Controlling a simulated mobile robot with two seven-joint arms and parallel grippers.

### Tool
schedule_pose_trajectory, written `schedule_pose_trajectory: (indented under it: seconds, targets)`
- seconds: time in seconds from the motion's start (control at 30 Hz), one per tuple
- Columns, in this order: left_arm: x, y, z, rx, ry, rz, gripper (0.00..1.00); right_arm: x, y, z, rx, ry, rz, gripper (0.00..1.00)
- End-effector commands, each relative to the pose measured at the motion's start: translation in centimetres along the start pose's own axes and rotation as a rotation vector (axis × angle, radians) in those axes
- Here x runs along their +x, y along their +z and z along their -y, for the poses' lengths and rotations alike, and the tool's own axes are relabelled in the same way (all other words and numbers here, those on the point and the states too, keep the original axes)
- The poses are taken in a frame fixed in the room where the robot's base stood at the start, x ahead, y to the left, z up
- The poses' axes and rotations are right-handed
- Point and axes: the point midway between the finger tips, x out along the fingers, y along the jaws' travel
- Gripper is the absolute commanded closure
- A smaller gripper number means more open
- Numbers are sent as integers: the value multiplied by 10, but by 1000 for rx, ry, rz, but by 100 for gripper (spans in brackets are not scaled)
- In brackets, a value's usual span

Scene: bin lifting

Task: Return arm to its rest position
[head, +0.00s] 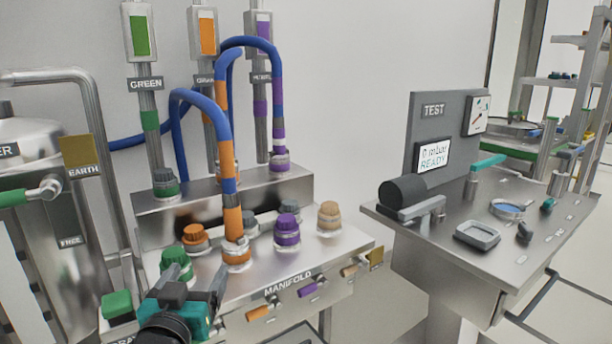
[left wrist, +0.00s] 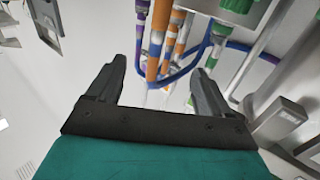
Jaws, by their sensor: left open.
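My left gripper (head: 190,284) is at the lower left of the head view, in front of the manifold (head: 345,245) near its green cap. In the left wrist view the two fingers (left wrist: 160,85) are apart with nothing between them. Blue hoses with orange and purple bands show beyond the fingertips there. In the head view an orange-banded hose (head: 230,200) stands in a manifold port, and a purple-banded hose (head: 278,120) joins a port on the raised rear step. My right gripper is in neither view.
Green (head: 176,262), orange (head: 195,236), purple (head: 287,230) and tan (head: 329,216) caps stand on the manifold. A green block (head: 117,304) is beside my gripper. A metal tank (head: 35,160) is at the left. A test bench (head: 480,240) reading READY is at the right.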

Motion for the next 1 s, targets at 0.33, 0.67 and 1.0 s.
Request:
schedule_pose_trajectory:
  seconds: [0.33, 0.67, 1.0]
  targets:
    - [-71, 138, -6, 52, 78, 271, 19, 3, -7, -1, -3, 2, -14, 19]
    - [-196, 260, -11, 80, 172, 562, 19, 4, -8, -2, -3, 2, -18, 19]
    - [-217, 274, -12, 80, 186, 601, 19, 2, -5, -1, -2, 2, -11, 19]
